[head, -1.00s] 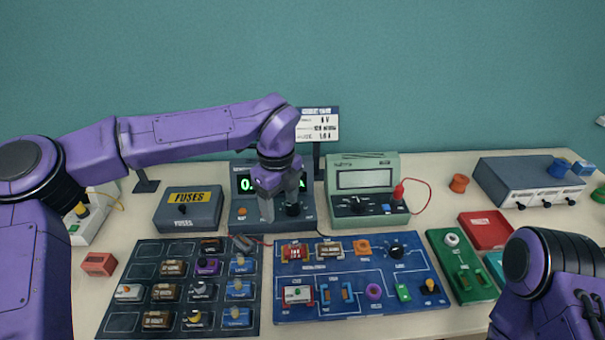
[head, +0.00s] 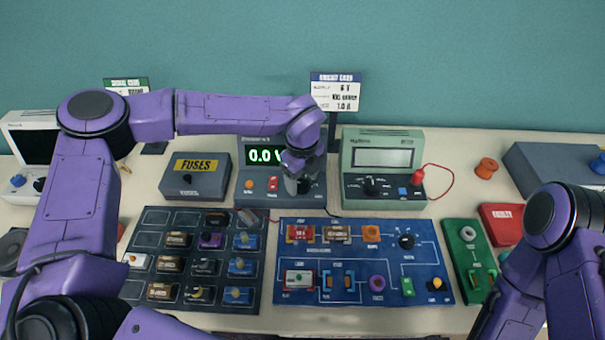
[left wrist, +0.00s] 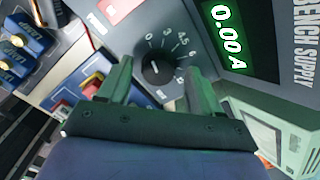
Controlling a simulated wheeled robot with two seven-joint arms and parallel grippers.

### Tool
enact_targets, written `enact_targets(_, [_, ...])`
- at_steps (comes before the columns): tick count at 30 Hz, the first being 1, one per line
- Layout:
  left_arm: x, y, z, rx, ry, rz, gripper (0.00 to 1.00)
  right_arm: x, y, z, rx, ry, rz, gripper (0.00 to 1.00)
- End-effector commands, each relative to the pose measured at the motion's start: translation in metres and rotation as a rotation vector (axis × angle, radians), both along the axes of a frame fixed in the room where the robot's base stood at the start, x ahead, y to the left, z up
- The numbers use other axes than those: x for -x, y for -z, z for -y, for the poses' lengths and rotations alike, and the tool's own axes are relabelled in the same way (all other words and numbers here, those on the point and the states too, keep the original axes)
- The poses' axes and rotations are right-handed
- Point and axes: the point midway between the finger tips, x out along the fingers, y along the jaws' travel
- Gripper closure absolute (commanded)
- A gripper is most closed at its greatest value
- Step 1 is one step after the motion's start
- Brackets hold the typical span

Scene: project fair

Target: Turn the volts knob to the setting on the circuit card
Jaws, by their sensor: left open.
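The bench supply (head: 247,190) stands at the back middle, its green display reading 0.0 V; another display reads 0.00 A in the left wrist view. Its black volts knob (left wrist: 158,68) has a printed scale from 0 through 3, 4.5 and 6 to 9; I cannot tell its pointer's setting surely. My left gripper (head: 298,184) is open at the knob, which shows between its fingertips (left wrist: 158,72) in the left wrist view; contact is unclear. The circuit card (head: 336,92) stands behind, showing 6 V and 1.0 A. My right arm is at lower right, its gripper out of view.
A grey fuses box (head: 196,178) stands left of the supply and a green meter (head: 383,150) right. In front lie a dark parts tray (head: 145,240) and a blue circuit board (head: 350,265). A red lead curls beside the meter.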

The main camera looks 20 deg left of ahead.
Motion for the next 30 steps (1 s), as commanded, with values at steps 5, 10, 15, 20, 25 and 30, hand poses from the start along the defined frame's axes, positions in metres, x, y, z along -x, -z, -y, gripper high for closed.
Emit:
enact_targets(5, [-0.0001,0.0051,-0.0003,0.0,-0.001,0.002,0.35,0.0,-0.0013,0.0,0.0,0.0,0.0,0.58])
enact_targets(10, [0.0,0.005,-0.0004,0.0,-0.001,0.001,0.48,0.0,-0.0011,0.0,0.0,0.0,0.0,0.58])
enact_targets(15, [0.0,0.0048,-0.0004,0.0,-0.001,0.001,0.91,0.0,-0.0011,0.0,0.0,0.0,0.0,0.58])
enact_targets(20, [0.0,0.0047,-0.0005,0.0,0.004,0.001,0.91,-0.0001,-0.0011,0.0001,0.0,0.0,0.0,0.58])
enact_targets(25, [-0.0001,0.0044,-0.0005,0.0,0.043,0.001,0.91,0.0,-0.0016,0.0,0.0,0.0,0.0,0.58])
enact_targets(30, [-0.0004,0.0041,-0.0003,0.0,0.135,0.001,0.91,0.0,-0.0026,0.0,0.0,0.0,0.0,0.58])
